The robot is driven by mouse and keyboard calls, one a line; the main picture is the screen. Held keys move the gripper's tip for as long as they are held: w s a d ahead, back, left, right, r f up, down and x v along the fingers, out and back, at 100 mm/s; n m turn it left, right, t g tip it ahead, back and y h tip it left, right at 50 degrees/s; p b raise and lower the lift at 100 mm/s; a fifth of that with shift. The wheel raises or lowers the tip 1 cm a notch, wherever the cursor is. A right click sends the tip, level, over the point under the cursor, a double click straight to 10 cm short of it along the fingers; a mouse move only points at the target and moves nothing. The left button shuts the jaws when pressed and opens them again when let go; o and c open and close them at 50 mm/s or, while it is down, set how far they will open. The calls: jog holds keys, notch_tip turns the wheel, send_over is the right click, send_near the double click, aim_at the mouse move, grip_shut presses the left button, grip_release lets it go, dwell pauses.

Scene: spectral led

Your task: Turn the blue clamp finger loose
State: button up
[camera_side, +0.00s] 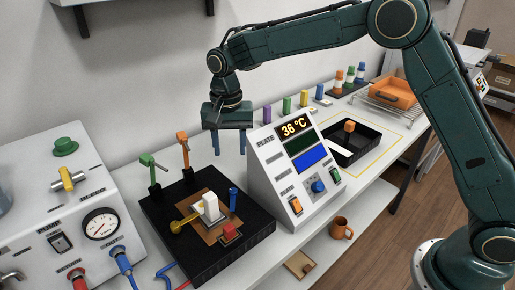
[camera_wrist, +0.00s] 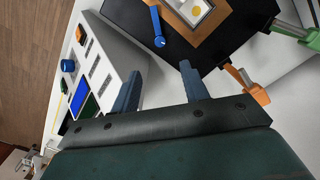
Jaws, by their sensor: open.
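The blue clamp finger (camera_side: 233,198) stands on the black plate (camera_side: 240,241) near its right rear side, beside the copper-coloured square with a white block (camera_side: 211,208). In the wrist view, the blue clamp finger (camera_wrist: 158,27) shows as a bar with a round end, ahead of my fingertips. My gripper (camera_side: 229,152) is open and empty, pointing down above and behind the plate. In the wrist view, its two fingers (camera_wrist: 160,73) are apart with only table between them. The gripper does not touch the clamp finger.
Raised green (camera_side: 153,168) and orange (camera_side: 184,152) clamps stand on the plate's far side. Yellow (camera_side: 186,222) and red (camera_side: 230,232) clamps lie at the white block. A sloped console (camera_side: 300,165) stands close on the right, a pump box (camera_side: 70,220) on the left.

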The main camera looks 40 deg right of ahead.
aim_at(233, 190)
jog(key=m, duration=0.4)
dwell(0.3)
jog(key=shift+f, duration=6.85)
grip_shut()
